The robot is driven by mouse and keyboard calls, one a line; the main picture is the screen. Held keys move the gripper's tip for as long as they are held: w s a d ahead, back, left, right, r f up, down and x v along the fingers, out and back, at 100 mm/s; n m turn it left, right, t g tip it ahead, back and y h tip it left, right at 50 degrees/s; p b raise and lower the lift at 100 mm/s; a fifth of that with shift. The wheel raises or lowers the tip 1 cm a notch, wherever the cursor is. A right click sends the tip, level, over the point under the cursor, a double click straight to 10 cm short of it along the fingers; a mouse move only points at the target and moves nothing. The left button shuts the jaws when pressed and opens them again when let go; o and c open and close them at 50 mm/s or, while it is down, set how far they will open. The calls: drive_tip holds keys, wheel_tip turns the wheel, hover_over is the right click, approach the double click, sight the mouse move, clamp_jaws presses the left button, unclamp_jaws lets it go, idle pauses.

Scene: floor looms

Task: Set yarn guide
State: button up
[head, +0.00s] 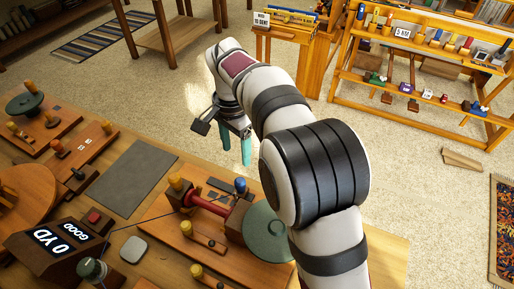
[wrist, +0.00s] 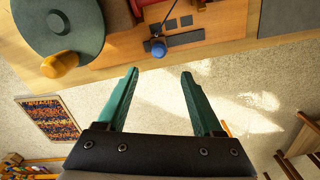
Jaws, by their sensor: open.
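A small blue knob (head: 240,185) stands beside dark grey plates on the wooden winder board (head: 165,215); it may be the yarn guide. In the wrist view the blue knob (wrist: 158,47) is just beyond my fingertips, next to several dark plates (wrist: 185,38). A red spool (head: 207,203) lies beside it, with a dark yarn line running left from it. A green disc (head: 266,232) sits at the spool's right end, partly behind my arm. My gripper (head: 235,156) is open and empty beyond the table's far edge; its teal fingers also show in the wrist view (wrist: 160,73).
A display box (head: 55,240) reads "0 YD GOOD" at the left. A grey mat (head: 130,178) lies flat on the table. A wooden rack (head: 420,90) with several coloured items stands at the back right. Carpet floor beneath my gripper is clear.

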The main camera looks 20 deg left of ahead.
sight(239, 181)
wheel_tip(239, 181, down, 15)
drive_tip(key=shift+d+r, duration=0.1)
drive_tip(key=shift+r, duration=0.1)
clamp_jaws()
idle(1.3)
